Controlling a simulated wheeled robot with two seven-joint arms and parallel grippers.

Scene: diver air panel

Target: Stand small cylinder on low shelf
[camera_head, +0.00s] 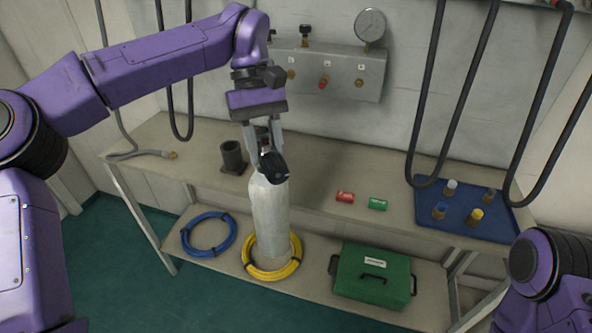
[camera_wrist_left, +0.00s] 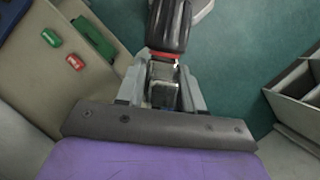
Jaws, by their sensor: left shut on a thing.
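The small cylinder (camera_head: 270,215) is pale grey-white and upright, with a black knob (camera_head: 273,167) at its top. My left gripper (camera_head: 264,132) points down and is shut on the cylinder's top fitting. The cylinder hangs in front of the bench edge; its lower end overlaps the yellow hose coil in the picture, and I cannot tell whether it touches anything. In the left wrist view the jaws (camera_wrist_left: 165,85) close below a black part with a red band (camera_wrist_left: 168,28). The low shelf (camera_head: 318,272) runs under the bench. My right gripper is out of view.
On the low shelf lie a blue hose coil (camera_head: 209,234), a yellow hose coil (camera_head: 252,272) and a green case (camera_head: 372,275). The bench top (camera_head: 310,160) holds a dark socket (camera_head: 233,157), red (camera_head: 345,198) and green (camera_head: 378,204) blocks, and a blue tray (camera_head: 460,222). Hoses hang at right.

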